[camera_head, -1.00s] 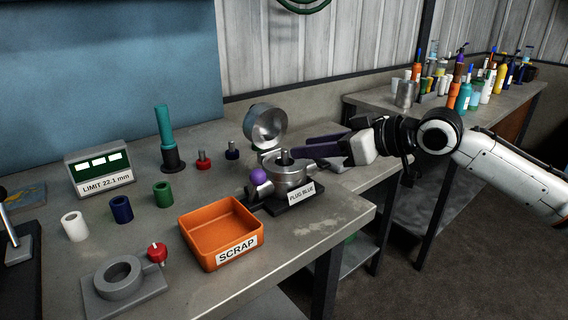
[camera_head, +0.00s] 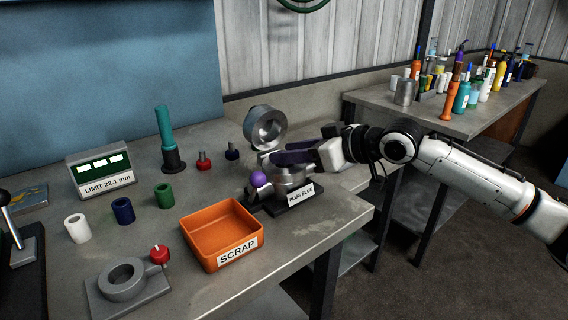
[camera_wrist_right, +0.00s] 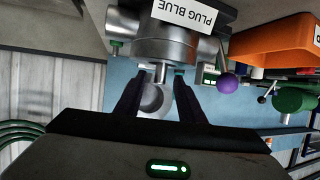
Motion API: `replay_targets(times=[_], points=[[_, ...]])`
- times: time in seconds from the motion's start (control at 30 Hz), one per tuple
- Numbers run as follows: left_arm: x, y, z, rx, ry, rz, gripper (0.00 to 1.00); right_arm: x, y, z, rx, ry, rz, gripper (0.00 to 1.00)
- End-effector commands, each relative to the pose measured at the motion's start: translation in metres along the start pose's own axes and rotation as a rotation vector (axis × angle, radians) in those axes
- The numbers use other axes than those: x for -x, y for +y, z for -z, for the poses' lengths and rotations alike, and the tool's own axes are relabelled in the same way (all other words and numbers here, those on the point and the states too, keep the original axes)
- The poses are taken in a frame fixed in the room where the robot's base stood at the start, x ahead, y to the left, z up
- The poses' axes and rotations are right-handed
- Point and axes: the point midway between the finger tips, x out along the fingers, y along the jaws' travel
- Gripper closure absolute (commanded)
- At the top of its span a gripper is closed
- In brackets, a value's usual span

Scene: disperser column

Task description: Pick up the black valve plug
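My right gripper (camera_head: 277,160) reaches in from the right over the round metal cup body (camera_head: 290,176) marked PLUG BLUE. In the right wrist view its fingers (camera_wrist_right: 160,78) are apart, one on each side of a short stem (camera_wrist_right: 161,71) on the body. The stem looks grey there, with a gap on both sides; I take it for the black valve plug. In the head view the fingers hide it. The wrist view also shows the metal body (camera_wrist_right: 165,42), upside down. My left gripper is not in view.
The round metal lid (camera_head: 265,127) stands open behind the body, and a purple ball knob (camera_head: 258,179) is at its left. An orange SCRAP bin (camera_head: 222,235) is in front. Red (camera_head: 204,160) and dark blue (camera_head: 232,150) plugs stand behind. Several coloured sleeves are at left.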

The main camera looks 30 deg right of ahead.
Motion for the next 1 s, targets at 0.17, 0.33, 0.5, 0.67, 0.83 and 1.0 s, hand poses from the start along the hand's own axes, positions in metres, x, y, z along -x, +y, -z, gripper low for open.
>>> replay_targets(times=[0.17, 0.33, 0.5, 0.67, 0.83, 1.0], points=[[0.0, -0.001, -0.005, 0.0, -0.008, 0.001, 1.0, 0.0, 0.0, -0.001, 0.0, -0.001, 0.0, 0.65], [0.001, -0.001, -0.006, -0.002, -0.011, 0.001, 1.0, 0.0, 0.0, 0.0, 0.0, 0.0, 0.0, 0.92], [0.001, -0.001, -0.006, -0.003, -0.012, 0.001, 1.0, 0.0, 0.0, 0.0, 0.0, 0.001, 0.0, 1.0], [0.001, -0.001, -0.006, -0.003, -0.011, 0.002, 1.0, 0.001, 0.0, 0.001, 0.0, 0.001, 0.0, 1.0], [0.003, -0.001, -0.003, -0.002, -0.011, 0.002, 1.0, 0.007, 0.001, 0.019, 0.002, 0.006, -0.001, 1.0], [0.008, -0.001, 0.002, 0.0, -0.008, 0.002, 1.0, 0.021, 0.001, 0.053, 0.002, 0.007, -0.002, 1.0]])
